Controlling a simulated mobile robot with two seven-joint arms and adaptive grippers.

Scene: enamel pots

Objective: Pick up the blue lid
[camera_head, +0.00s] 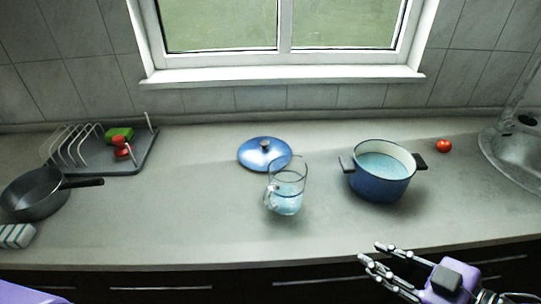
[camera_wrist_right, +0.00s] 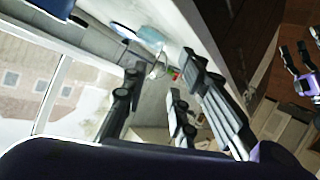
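The blue lid (camera_head: 262,152) with a dark knob lies flat on the counter, behind the glass jug (camera_head: 287,192), which overlaps its front right edge. A blue shape that looks like the lid shows small in the right wrist view (camera_wrist_right: 124,30). The blue pot (camera_head: 380,178) stands open, right of the jug, with pale blue inside. My right gripper (camera_head: 370,252) is open and empty at the counter's front edge, in front of the pot and well apart from the lid. My left gripper (camera_wrist_right: 300,48) shows at the right wrist view's edge, fingers apart and empty.
A grey rack tray (camera_head: 135,160) with green and red items, a dark pan (camera_head: 38,195) and a striped sponge (camera_head: 16,236) stand at left. A tomato (camera_head: 444,146) and the sink (camera_head: 515,150) are at right.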

